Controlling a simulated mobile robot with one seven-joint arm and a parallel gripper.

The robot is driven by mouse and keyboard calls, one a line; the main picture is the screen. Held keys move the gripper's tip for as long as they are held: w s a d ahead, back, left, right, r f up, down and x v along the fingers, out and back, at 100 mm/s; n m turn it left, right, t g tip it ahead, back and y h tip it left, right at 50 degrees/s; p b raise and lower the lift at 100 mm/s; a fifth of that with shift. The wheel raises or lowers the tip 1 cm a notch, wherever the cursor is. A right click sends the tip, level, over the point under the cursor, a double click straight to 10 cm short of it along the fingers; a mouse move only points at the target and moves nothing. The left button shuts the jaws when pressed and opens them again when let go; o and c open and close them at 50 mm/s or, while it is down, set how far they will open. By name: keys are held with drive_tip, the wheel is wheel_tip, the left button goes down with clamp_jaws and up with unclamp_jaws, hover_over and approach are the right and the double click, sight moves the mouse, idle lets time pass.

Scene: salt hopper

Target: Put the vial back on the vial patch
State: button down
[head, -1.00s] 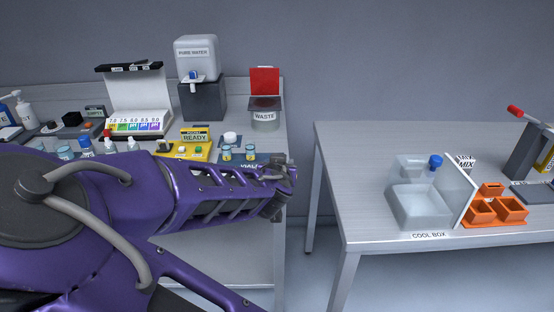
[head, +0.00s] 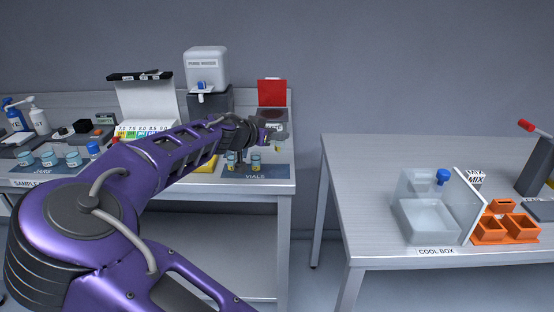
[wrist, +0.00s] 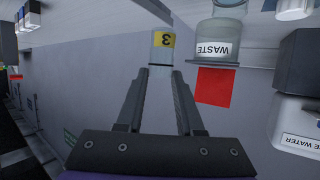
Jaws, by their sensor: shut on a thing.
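My gripper (wrist: 160,72) is shut on a clear vial (wrist: 162,60) with a yellow label marked 3, at its fingertips in the wrist view. In the head view my gripper (head: 277,136) is above the back right part of the left bench, over the area of the vial patch. The dark blue vial patch (head: 258,176), marked VIALS, lies at the bench's front right edge. Two small vials stand on it: one to the right (head: 256,161) and one to the left (head: 231,158). My arm hides part of the bench behind the patch.
The waste container (wrist: 217,42) with its red panel (head: 271,92) and the pure water tank (head: 207,70) stand behind my gripper. Several jars (head: 50,159) stand at left. A gap separates this bench from the right table (head: 365,190) with the cool box (head: 425,222).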

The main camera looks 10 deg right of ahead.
drive_tip(key=shift+f+b, duration=0.3)
drive_tip(key=shift+f, duration=2.85)
drive_tip(key=c, duration=0.5)
unclamp_jaws()
drive_tip(key=shift+f, duration=0.1)
drive_tip(key=shift+c, duration=0.2)
drive_tip(key=shift+r, duration=0.25)
drive_tip(key=shift+s+a, duration=0.25)
drive_tip(key=shift+a, duration=0.05)
drive_tip(key=p+v, duration=0.1)
drive_tip(key=v, duration=1)
drive_tip(key=shift+r, duration=0.2)
